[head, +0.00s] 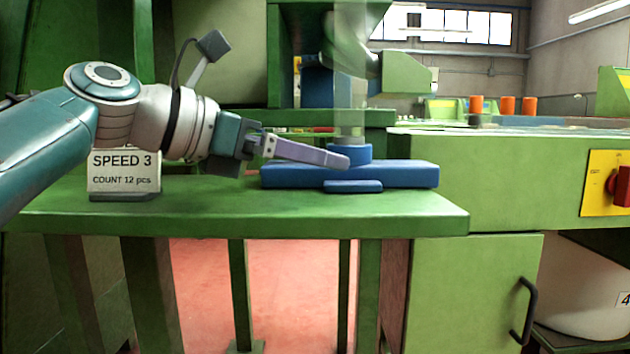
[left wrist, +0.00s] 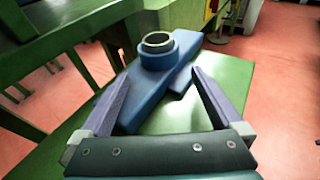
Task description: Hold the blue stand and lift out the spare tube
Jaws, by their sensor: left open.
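The blue stand (head: 400,174) lies flat on the green table, with a round collar in its middle. A clear, see-through tube (head: 351,122) stands upright in the collar and rises past the top of the head view. In the left wrist view the blue stand (left wrist: 150,84) and its open ring are plain, but I cannot make out the tube. My left gripper (head: 335,160) is open and empty, reaching in from the left at the near side of the collar. In the left wrist view its fingers (left wrist: 160,76) straddle part of the stand; contact cannot be told.
A sign (head: 124,171) reading SPEED 3, COUNT 12 pcs stands on the table's left. The green table (head: 240,210) is clear along its front. Green machinery stands behind. Several orange cylinders (head: 508,105) stand at the back right.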

